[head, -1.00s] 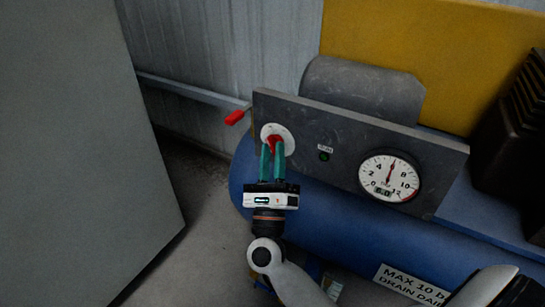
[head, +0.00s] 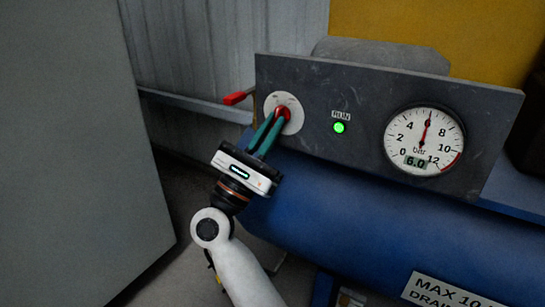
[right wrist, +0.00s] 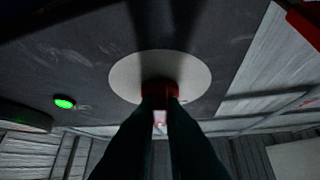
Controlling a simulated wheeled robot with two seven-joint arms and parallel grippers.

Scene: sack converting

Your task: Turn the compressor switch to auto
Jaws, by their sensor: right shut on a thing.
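The compressor switch is a red knob (head: 283,112) on a round pale plate (head: 295,126) at the left of the dark panel (head: 370,85). My right gripper (head: 272,128) is shut on the red knob, its green fingers tilted up to the right in the head view. In the right wrist view the knob (right wrist: 160,90) sits between the dark fingertips in front of the pale disc (right wrist: 200,75). The markings on the plate are too small to read. The RUN lamp (head: 339,128) glows green; it also shows in the right wrist view (right wrist: 64,102). My left gripper is not in view.
A pressure gauge (head: 424,140) reads about 6 bar at the panel's right. A red-handled lever (head: 236,98) sticks out left of the panel. The blue tank (head: 345,200) lies below. A grey cabinet (head: 75,160) stands at the left, with a floor gap between.

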